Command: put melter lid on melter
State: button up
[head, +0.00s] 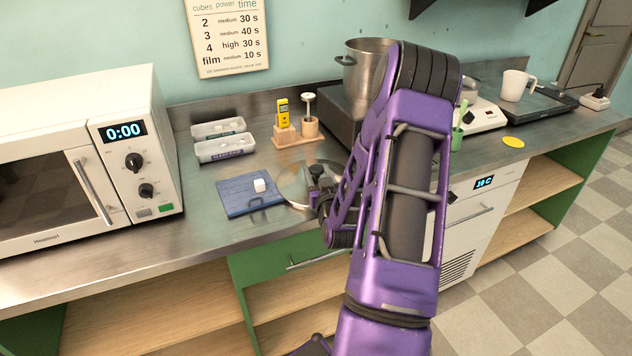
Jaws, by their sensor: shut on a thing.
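My gripper (318,180) is low over the counter, just right of the blue mat, at a round silvery lid (293,184). It is shut on the lid near its middle, though my arm hides the exact grip and the lid's right part. I cannot tell whether the lid touches the counter or is slightly above it. A large steel pot (366,62), which looks like the melter, stands at the back on a dark unit (333,112). Its top appears open, and my arm covers its right side.
A microwave (85,160) fills the left; a scale (484,117) and mug (515,85) stand right.

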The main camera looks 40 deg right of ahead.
aim_at(317, 171)
grip_shut()
jog(key=shift+r, duration=0.1)
notch_tip(317, 171, up, 10)
jog(key=shift+p, duration=0.7)
